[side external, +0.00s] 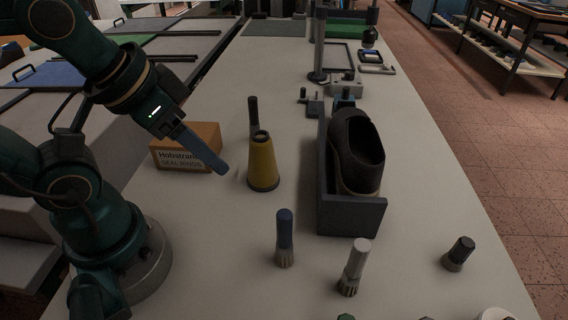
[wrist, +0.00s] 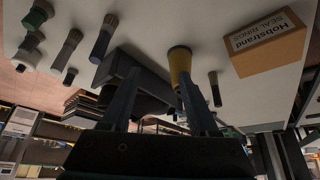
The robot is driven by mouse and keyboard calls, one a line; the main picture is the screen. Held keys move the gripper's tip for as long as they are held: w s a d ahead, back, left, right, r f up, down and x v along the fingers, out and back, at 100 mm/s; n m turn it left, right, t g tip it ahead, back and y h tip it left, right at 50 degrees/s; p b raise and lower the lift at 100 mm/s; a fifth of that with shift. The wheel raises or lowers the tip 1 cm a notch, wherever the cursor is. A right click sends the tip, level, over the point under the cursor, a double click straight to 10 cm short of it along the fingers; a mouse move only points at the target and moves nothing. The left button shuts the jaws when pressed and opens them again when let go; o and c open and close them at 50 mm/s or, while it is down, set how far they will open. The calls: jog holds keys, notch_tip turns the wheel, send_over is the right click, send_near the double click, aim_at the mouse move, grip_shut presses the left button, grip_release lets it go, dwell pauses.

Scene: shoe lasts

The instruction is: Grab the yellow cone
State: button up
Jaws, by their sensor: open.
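The yellow cone (side external: 262,163) stands upright on the pale bench, with a dark top and a dark base ring. In the wrist view the cone (wrist: 180,62) appears beyond the right finger, which covers part of it. My gripper (side external: 222,170) points down and to the right, left of the cone and apart from it in the side view. Its two fingers overlap there and look like one. In the wrist view my gripper (wrist: 159,74) shows two separated fingers with nothing held between them.
A cardboard box of seal rings (side external: 186,150) sits left of the cone, close to my gripper. A dark tray (side external: 350,218) holding a black shoe (side external: 357,150) stands to the right. A dark-handled tool (side external: 253,112) is behind the cone. Several brushes, including a blue one (side external: 284,235), stand in front.

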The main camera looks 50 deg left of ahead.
jog(key=shift+o, duration=1.3)
